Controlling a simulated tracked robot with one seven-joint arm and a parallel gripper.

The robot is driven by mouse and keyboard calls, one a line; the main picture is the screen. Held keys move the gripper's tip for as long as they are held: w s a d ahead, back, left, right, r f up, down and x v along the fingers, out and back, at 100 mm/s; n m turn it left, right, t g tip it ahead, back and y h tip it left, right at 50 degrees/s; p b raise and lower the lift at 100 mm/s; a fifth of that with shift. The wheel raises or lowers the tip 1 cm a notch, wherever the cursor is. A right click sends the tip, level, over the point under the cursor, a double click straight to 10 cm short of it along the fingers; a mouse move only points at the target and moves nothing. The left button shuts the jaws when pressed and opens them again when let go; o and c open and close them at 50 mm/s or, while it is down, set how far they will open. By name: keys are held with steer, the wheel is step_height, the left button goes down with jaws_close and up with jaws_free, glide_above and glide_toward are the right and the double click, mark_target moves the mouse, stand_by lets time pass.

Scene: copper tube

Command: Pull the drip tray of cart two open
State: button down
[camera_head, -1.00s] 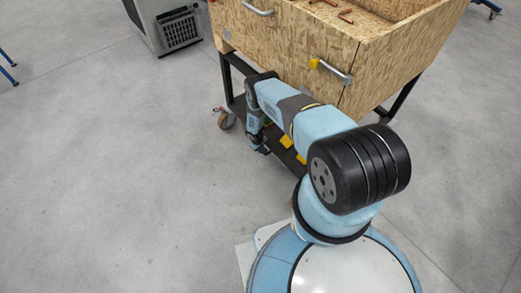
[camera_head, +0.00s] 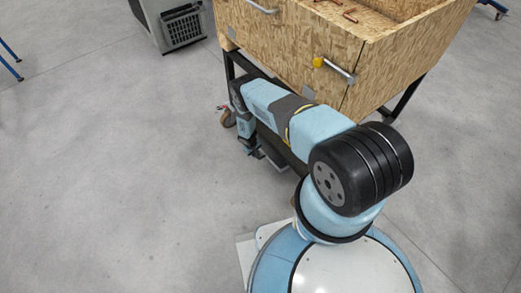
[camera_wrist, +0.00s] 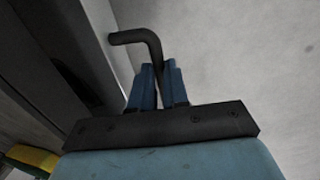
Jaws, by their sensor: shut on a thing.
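The cart (camera_head: 290,45) is a chipboard box on a black frame with a dark lower shelf. A dark grey tray (camera_head: 273,157) shows low at the cart's near side, partly hidden by my arm. My gripper (camera_wrist: 157,82) is shut on a black bent bar handle (camera_wrist: 135,37) in the wrist view. The handle stands out from a dark grey panel (camera_wrist: 75,45) at the left. In the head view my gripper (camera_head: 255,152) hangs low in front of the cart, and its fingers are too small to make out.
A yellow piece (camera_wrist: 35,157) shows at the lower left of the wrist view. A bar handle with a yellow end (camera_head: 335,70) is on the box front above my arm. A grey machine (camera_head: 175,22) stands behind left. The floor left of the cart is clear.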

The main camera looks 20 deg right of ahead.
steer(key=s+a, duration=0.3)
steer(key=a, duration=0.5)
steer(key=s+a, duration=0.4)
steer(key=a, duration=0.5)
steer(key=shift+s+a, duration=0.15)
steer(key=shift+s, duration=0.05)
steer(key=c, duration=1.4)
jaws_free()
step_height(320, 180, up, 13)
steer(key=s+a, duration=0.1)
steer(key=a, duration=0.1)
steer(key=shift+a+r, duration=0.15)
steer(key=shift+a, duration=0.1)
